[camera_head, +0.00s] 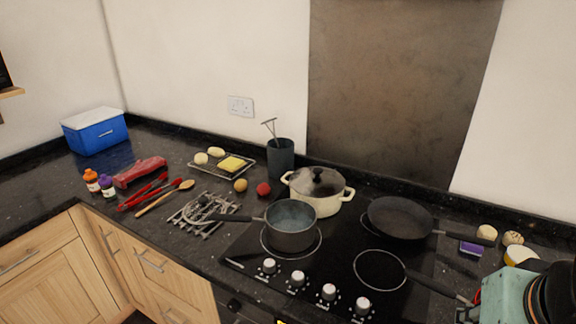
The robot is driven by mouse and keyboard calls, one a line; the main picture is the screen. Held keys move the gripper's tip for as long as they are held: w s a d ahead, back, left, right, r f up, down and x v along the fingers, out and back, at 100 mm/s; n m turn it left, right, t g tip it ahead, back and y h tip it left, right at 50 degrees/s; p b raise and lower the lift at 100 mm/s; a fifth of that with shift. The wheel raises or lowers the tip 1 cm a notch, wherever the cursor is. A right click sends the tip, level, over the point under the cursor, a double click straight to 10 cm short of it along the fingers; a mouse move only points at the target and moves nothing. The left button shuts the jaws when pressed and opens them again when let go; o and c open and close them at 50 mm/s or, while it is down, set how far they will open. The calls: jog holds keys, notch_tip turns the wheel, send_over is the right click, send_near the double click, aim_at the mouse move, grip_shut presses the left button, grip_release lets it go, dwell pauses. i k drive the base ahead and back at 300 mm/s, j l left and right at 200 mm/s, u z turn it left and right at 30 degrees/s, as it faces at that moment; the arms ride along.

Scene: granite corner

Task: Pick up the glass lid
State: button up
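The glass lid (313,183) has a dark round knob and sits on a cream pot (318,201) with two side handles, at the back left of the hob. It looks level on the pot's rim. Part of my arm shows at the bottom right corner, with what look like the finger ends of my gripper (465,308) at its left side. They are far to the right of the lid and in front of it. Whether they are open or shut is not clear.
A grey saucepan (291,229) stands just in front of the pot, its handle pointing left. A black frying pan (399,217) is to the right. A dark utensil holder (281,160) stands behind left of the pot. A red tomato-like item (264,189) lies left.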

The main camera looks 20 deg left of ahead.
aim_at(198, 211)
jog(key=u, duration=1.7)
jog(key=z, duration=2.25)
jog(key=k+j, duration=0.3)
jog(key=k+j+z, duration=0.15)
jog(key=k+j, duration=0.5)
jog(key=j, duration=0.3)
jog(key=k+j+z, duration=0.15)
jog(key=j, duration=0.3)
